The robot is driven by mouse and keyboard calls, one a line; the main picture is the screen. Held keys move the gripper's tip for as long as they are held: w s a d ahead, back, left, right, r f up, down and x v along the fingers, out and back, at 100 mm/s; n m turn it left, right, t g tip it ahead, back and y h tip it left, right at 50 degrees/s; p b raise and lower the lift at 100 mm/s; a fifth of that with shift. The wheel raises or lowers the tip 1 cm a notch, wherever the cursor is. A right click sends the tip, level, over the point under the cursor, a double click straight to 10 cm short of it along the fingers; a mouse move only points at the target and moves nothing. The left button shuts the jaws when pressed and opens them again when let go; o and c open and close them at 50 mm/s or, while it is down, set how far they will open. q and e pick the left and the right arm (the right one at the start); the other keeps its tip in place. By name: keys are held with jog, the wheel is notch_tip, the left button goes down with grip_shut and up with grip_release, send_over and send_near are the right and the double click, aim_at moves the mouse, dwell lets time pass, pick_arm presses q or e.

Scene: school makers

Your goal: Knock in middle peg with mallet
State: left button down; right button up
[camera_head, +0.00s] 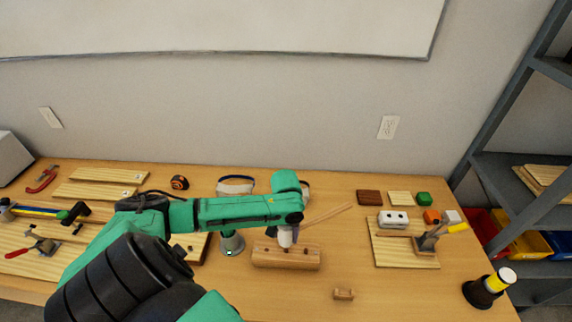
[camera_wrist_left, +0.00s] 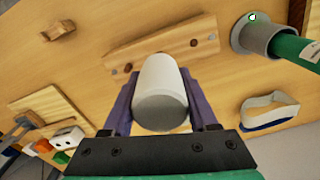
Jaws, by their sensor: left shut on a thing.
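A wooden peg block (camera_head: 287,258) lies on the workbench in front of my left arm; it also shows in the left wrist view (camera_wrist_left: 150,58). Small dark peg ends show on its top and face. My left gripper (camera_head: 285,232) is over the block's back edge, shut on a white cylinder, apparently the mallet (camera_wrist_left: 161,92). The white cylinder sits between the purple fingers and hides part of the block, including its middle. Whether it touches the block I cannot tell. No handle is clearly visible on it. My right gripper is out of view.
A grey cup (camera_head: 232,244) stands just left of the block, goggles (camera_head: 236,186) lie behind. A small wooden piece (camera_head: 343,294) lies front right. A thin stick (camera_head: 330,212) lies behind the block. A board (camera_head: 405,260) with tools is farther right.

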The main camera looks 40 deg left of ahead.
pick_arm(q)
jog(key=shift+w, duration=0.15)
notch_tip(320, 180, down, 6)
jog(key=b, duration=0.3)
jog(key=shift+r, duration=0.15)
jog(key=shift+f, duration=0.25)
notch_tip(320, 180, up, 3)
jog(key=p, duration=0.3)
jog(key=shift+r+p, duration=0.1)
jog(key=shift+p, duration=0.2)
notch_tip(320, 180, up, 2)
jog(key=shift+b, duration=0.3)
